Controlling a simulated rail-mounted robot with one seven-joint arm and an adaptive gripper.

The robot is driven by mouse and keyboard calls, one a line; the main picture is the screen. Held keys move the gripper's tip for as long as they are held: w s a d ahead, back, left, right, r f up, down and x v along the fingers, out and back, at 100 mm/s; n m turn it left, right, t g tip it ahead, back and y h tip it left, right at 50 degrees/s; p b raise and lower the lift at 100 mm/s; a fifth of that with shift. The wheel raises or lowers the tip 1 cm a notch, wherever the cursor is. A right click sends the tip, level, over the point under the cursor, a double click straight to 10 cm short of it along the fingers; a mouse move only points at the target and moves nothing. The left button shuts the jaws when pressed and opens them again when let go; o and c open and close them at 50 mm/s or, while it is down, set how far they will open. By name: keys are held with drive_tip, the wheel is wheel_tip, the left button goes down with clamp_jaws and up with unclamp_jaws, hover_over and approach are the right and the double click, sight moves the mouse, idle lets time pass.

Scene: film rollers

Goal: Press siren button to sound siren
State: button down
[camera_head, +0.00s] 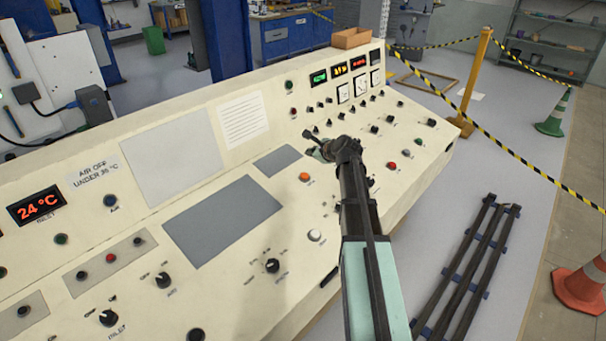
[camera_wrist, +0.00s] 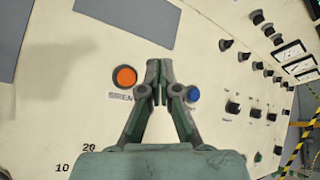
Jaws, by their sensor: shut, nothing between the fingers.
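The siren button is a round orange button (camera_wrist: 124,77) on the cream console panel, with a label reading SIREN beside it in the wrist view. It also shows in the head view as the orange button (camera_head: 304,177), left of my arm. My gripper (camera_wrist: 159,72) is shut and empty, its fingertips just right of the orange button in the wrist view. In the head view my gripper (camera_head: 312,140) is over the panel, beyond the button. The fingertips appear apart from the button; their height above the panel is hard to tell.
A blue button (camera_wrist: 193,94) lies close to the right of my fingers. Several black knobs (camera_wrist: 232,107) stand farther right on the console (camera_head: 332,235). Grey blank plates (camera_head: 222,220) lie left of the siren button. A red button (camera_head: 392,166) is right of my arm.

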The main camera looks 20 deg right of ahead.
drive_tip(key=shift+f, duration=0.1)
drive_tip(key=b, duration=0.5)
hover_over(306, 177)
drive_tip(key=f, duration=0.4)
drive_tip(key=s+f, duration=0.1)
drive_tip(key=f, duration=0.1)
drive_tip(key=shift+d+f, duration=0.25)
drive_tip(key=shift+w+a+f, duration=0.1)
drive_tip(key=shift+w+f, duration=0.05)
drive_tip(key=shift+f, duration=0.35)
drive_tip(key=shift+w+f, duration=0.15)
drive_tip(key=shift+f, duration=0.3)
drive_tip(key=shift+f, duration=0.15)
drive_tip(key=shift+w+f, duration=0.1)
drive_tip(key=shift+f, duration=0.2)
drive_tip(key=shift+w+a+f+b, duration=0.1)
drive_tip(key=shift+f+b, duration=0.3)
drive_tip(key=shift+f, duration=0.05)
idle(0.9)
idle(0.3)
drive_tip(key=shift+s+r+p, duration=0.2)
drive_tip(key=shift+r+p, duration=0.5)
drive_tip(key=shift+r, duration=0.2)
drive_tip(key=shift+r, duration=0.1)
